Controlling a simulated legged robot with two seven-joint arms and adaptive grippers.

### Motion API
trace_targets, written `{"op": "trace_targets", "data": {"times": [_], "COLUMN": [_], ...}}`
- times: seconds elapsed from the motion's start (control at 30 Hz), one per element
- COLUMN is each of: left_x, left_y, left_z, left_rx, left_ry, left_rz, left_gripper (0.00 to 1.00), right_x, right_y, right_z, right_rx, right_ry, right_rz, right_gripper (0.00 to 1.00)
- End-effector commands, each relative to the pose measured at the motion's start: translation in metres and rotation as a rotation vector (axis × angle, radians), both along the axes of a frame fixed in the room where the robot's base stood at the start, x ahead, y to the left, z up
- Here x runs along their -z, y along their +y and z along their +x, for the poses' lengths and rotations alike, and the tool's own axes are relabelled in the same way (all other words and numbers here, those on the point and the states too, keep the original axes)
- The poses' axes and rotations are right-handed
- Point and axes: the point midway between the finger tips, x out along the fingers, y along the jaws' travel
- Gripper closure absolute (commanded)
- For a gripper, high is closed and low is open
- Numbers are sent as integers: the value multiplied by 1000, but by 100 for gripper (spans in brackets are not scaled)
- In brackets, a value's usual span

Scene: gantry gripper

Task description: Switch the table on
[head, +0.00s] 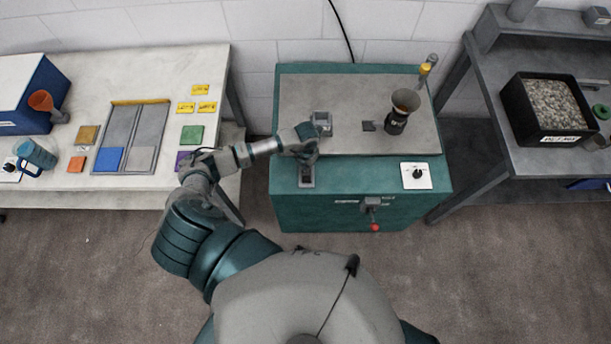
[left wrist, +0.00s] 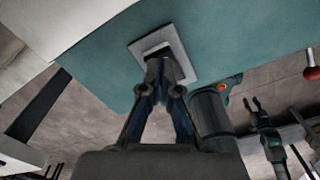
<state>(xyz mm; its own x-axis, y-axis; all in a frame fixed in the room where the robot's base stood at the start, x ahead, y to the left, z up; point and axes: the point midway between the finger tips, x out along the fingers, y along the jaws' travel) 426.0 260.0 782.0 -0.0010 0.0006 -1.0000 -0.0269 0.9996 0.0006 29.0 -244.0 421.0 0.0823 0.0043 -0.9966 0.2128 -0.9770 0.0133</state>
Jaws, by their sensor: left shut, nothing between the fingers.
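The table (head: 350,95) is a teal cabinet with a grey top in the middle of the head view. A small switch on a light plate (head: 307,182) sits at the front left of its teal top edge. My left gripper (head: 308,160) is over this switch, shut and empty. In the left wrist view the fingers (left wrist: 160,72) point at the dark switch on its square plate (left wrist: 177,42). The fingertips hide part of the switch, so I cannot tell contact or its position. A dark pronged shape at the right there may be my right gripper (left wrist: 261,110).
A white plate with a black knob (head: 417,175) is at the table's front right. A red-tipped lever (head: 374,218) sticks out of the front. A dark cup with a funnel (head: 398,115) and a small grey block (head: 322,121) stand on top.

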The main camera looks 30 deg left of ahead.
Motion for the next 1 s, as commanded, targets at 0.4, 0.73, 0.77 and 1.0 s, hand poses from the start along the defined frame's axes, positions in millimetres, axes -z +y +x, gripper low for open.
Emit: {"op": "trace_targets", "data": {"times": [0.4,0.73,0.77,1.0], "left_x": [6,12,12,16], "left_y": [-2,0,0,0], "left_z": [0,0,0,0], "left_rx": [1,0,0,0], "left_ry": [0,0,0,0], "left_rz": [2,1,1,1], "left_gripper": [100,100,100,100], "right_x": [5,9,9,12], "right_y": [-1,0,0,0], "right_z": [-1,-1,-1,-2], "right_rx": [0,0,0,0], "right_ry": [0,2,2,2], "right_rz": [2,0,1,1], "right_gripper": [60,60,60,60]}}
